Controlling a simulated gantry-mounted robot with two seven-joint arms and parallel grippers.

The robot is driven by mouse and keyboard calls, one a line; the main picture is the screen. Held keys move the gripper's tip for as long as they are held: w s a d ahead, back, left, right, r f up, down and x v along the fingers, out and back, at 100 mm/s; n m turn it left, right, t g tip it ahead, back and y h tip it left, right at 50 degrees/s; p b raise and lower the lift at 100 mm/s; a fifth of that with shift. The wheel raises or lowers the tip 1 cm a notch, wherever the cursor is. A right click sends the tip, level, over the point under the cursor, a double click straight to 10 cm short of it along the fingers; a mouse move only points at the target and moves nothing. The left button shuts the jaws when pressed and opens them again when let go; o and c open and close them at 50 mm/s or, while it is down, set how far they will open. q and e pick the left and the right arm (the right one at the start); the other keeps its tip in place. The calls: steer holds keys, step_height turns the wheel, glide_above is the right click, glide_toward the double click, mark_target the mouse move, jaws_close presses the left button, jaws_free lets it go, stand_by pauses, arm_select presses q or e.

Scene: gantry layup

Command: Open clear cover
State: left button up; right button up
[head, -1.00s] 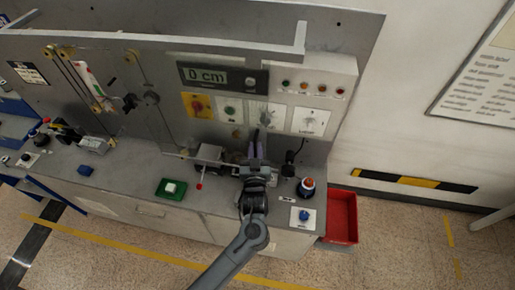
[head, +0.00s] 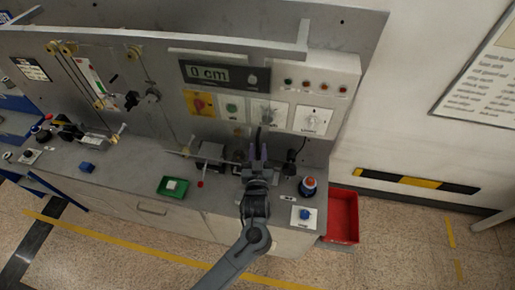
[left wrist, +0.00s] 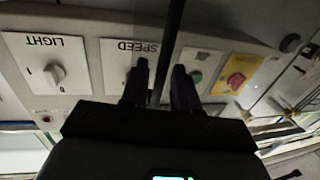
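I cannot pick out a clear cover with certainty in either view. My left gripper (head: 258,153) is over the right part of the bench, in front of the control panel. Its two purple-tipped fingers are apart, pointing at the panel, with nothing visibly held. In the left wrist view the fingers (left wrist: 159,82) are apart and the panel appears upside down. A black cable or rod (left wrist: 171,40) runs between them in the picture; I cannot tell whether it touches them. The speed dial plate (left wrist: 128,60) is partly hidden behind a finger. My right gripper is not in view.
A grey vise-like device (head: 211,152) with a red-tipped lever stands left of the gripper. A red-topped knob (head: 308,186) and a blue button plate (head: 304,216) are to its right. A green tray (head: 172,187) lies left. A red bin (head: 342,216) stands beside the bench.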

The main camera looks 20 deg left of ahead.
arm_select(q)
steer(key=b+v, duration=0.1)
steer(key=v, duration=0.8)
steer(key=shift+s+b, duration=0.2)
steer(key=shift+b, duration=0.2)
steer(key=s+a+f+m+g+h+p, duration=0.2)
steer(key=s+a+f+g+p, duration=0.1)
steer(key=s+a+p, duration=0.4)
steer(key=s+m+g+h, duration=0.4)
steer(key=s+g, duration=0.6)
steer(key=s, duration=0.7)
steer(key=shift+d+r+h, duration=0.2)
steer(key=shift+h, duration=0.1)
